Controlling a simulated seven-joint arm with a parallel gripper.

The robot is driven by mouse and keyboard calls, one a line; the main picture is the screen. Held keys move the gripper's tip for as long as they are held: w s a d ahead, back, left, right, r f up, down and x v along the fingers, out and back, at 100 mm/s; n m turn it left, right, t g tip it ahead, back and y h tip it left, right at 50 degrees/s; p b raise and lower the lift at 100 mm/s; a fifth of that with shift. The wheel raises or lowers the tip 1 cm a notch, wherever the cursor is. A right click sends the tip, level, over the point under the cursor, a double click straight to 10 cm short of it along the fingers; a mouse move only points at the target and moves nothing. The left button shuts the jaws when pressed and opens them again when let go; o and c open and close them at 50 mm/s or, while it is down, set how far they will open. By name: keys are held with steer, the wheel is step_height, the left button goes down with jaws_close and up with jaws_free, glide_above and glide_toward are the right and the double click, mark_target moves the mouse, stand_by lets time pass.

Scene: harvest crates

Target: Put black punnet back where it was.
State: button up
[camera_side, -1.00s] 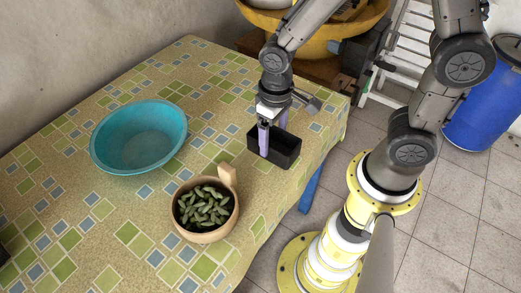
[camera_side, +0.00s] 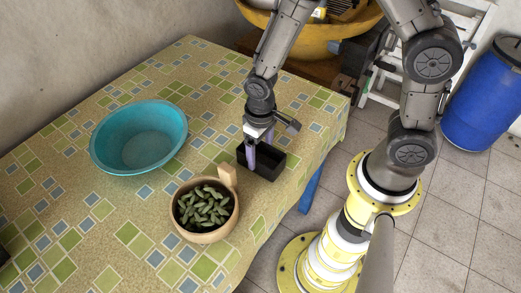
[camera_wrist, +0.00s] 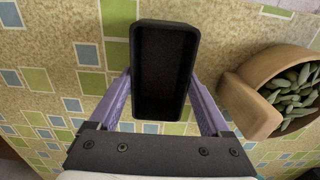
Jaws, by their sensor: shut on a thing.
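The black punnet (camera_side: 268,163) is an empty rectangular box near the table's right edge, to the right of the wooden bowl. My gripper (camera_side: 251,158) points down at it with purple fingers and is shut on it. In the wrist view the punnet (camera_wrist: 163,30) lies between the two fingers (camera_wrist: 160,98), which press its long sides. Whether its base touches the cloth or hangs slightly above it, I cannot tell.
A wooden bowl (camera_side: 206,236) of green pods, with an upright handle, stands close to the punnet on the left. A turquoise basin (camera_side: 140,168) stands farther left. The patterned table (camera_side: 130,233) is clear between them and behind the punnet.

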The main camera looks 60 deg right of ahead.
steer(key=o, duration=1.2)
step_height(320, 180, up, 12)
steer(key=s+d+r+t, duration=0.2)
steer(key=s+r, duration=0.2)
steer(key=s+d+r+t, duration=0.1)
steer(key=s+d+r, duration=0.2)
steer(key=s+r, duration=0.1)
steer(key=s+d+r+t, duration=0.2)
steer(key=s+d+r, duration=0.1)
steer(key=s+r, duration=0.1)
steer(key=shift+s+d+r+t, duration=0.1)
steer(key=shift+s+r+t, duration=0.2)
steer(key=shift+s, duration=0.15)
